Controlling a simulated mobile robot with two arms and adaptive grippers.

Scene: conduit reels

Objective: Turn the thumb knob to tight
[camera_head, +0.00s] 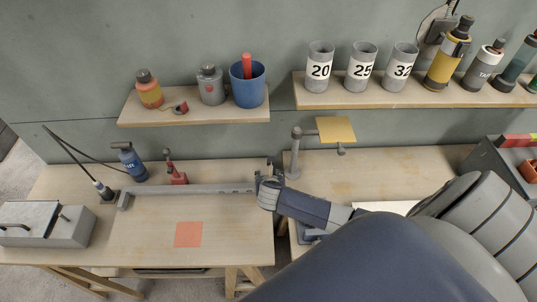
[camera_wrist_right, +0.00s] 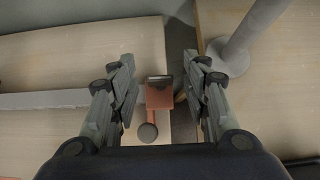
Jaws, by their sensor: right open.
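In the right wrist view, an orange clamp-like piece (camera_wrist_right: 160,96) with a dark top sits at the end of a grey bar (camera_wrist_right: 40,100), at the edge of the wooden bench. A dark round knob (camera_wrist_right: 147,132) is on its orange arm, on the side nearer my wrist. My right gripper (camera_wrist_right: 160,75) is open, its fingers on either side of the orange piece, apart from it. In the head view my right gripper (camera_head: 267,188) is at the bar's right end (camera_head: 225,190) and hides the knob. My left gripper is not in view.
A grey post with a yellow plate (camera_head: 336,129) stands close to the right gripper. A red clamp (camera_head: 177,172) and blue bottle (camera_head: 130,163) stand behind the bar. A red square (camera_head: 188,234) marks the bench. Shelves with cups (camera_head: 320,66) and bottles are above.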

